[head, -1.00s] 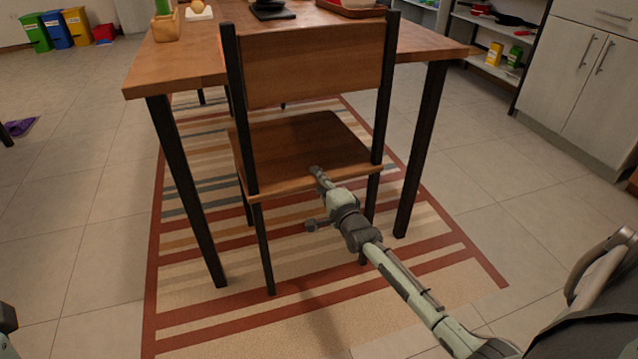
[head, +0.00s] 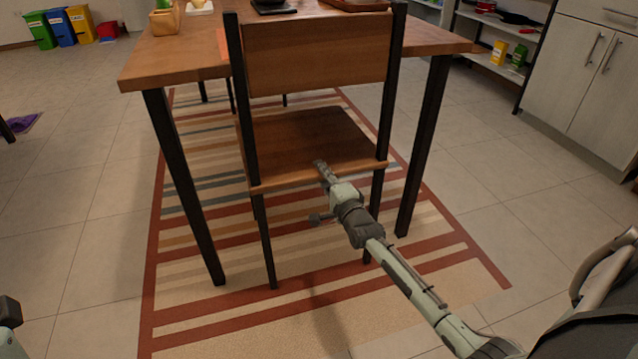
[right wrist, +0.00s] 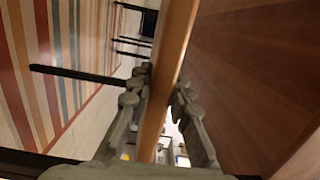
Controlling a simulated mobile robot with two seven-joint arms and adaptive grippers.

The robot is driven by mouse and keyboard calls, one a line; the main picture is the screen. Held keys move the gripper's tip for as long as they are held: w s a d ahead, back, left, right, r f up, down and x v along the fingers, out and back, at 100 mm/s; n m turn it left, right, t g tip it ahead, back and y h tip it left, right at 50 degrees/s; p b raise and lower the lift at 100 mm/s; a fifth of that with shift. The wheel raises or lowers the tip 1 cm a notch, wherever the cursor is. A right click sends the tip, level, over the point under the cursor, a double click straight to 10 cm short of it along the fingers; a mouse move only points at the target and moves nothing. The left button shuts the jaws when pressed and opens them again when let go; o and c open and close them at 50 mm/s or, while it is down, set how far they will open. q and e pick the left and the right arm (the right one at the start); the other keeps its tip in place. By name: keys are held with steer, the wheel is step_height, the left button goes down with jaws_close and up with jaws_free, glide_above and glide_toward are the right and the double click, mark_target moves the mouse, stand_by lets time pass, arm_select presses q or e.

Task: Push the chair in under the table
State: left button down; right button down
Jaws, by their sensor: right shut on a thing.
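The wooden chair (head: 318,55) with black legs stands upright at the near short end of the wooden table (head: 180,68), its back toward me. Its seat (head: 305,135) lies between the table's near legs and reaches partly beneath the tabletop. The backrest is still in front of the table edge. My right gripper (head: 322,168) is shut on the near edge of the seat, right of its middle. In the right wrist view the seat edge (right wrist: 172,65) runs between the two fingers. At the left edge of the head view only a bit of my left arm shows.
A striped rug (head: 400,287) lies under table and chair. The near table legs (head: 182,185) and (head: 424,145) stand on either side of the chair with gaps. A cabinet (head: 580,80) and shelves stand at right, bins (head: 60,28) far left.

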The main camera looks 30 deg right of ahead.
steer(key=shift+w+a+r, duration=0.1)
steer(key=shift+w, duration=0.05)
steer(key=c, duration=1.3)
jaws_free()
steer(key=shift+c, duration=0.2)
steer(key=shift+o, duration=0.7)
steer(key=shift+f, duration=0.35)
steer(key=shift+s, duration=0.2)
